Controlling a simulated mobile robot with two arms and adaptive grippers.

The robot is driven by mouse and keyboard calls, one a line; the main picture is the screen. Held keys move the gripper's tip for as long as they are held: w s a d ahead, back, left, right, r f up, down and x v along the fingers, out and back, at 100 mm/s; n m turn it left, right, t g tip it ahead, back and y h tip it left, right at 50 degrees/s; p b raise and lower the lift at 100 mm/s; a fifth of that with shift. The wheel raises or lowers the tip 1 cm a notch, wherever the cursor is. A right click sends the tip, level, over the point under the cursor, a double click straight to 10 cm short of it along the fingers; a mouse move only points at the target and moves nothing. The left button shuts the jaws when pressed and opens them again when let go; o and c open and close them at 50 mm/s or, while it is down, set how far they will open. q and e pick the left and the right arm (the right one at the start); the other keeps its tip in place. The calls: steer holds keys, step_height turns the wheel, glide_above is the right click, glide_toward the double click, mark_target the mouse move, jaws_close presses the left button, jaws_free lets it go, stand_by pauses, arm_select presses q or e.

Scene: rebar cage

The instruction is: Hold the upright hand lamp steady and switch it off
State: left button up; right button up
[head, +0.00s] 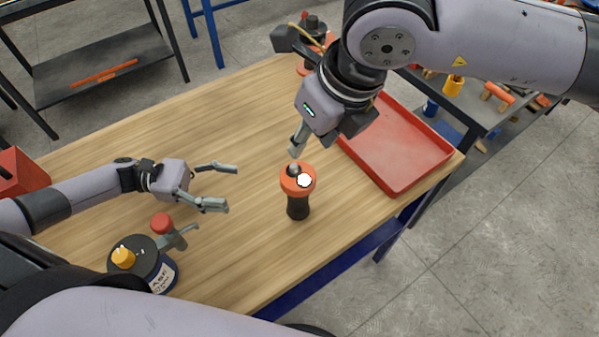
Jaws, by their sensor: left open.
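The hand lamp (298,207) stands upright on the wooden workbench, with a black body and an orange head. A bright white spot glows on the head, and a small dark knob (293,170) sits beside it. My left gripper (232,188) is open and empty, left of the lamp, with its fingers pointing toward it and a gap between. My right gripper (293,153) comes down from above, its fingers close together. Its tips are just above the knob; whether they touch it I cannot tell.
A red tray (418,178) lies at the bench's right end. A dark round container (150,262) with a yellow cap and a red-knobbed tool (163,224) are at the front left. A red bin (20,174) is at the far left. Bare wood (200,125) lies behind my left gripper.

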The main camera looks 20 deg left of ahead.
mark_target(296, 194)
arm_select(q)
steer(key=w+d, duration=0.1)
steer(key=d, duration=0.4)
steer(key=w+d, duration=0.1)
steer(key=d, duration=0.4)
steer(key=w+d, duration=0.1)
steer(key=d, duration=0.4)
steer(key=shift+d, duration=0.15)
jaws_close()
arm_select(e)
jaws_close()
stand_by(0.4)
stand_by(0.7)
stand_by(0.5)
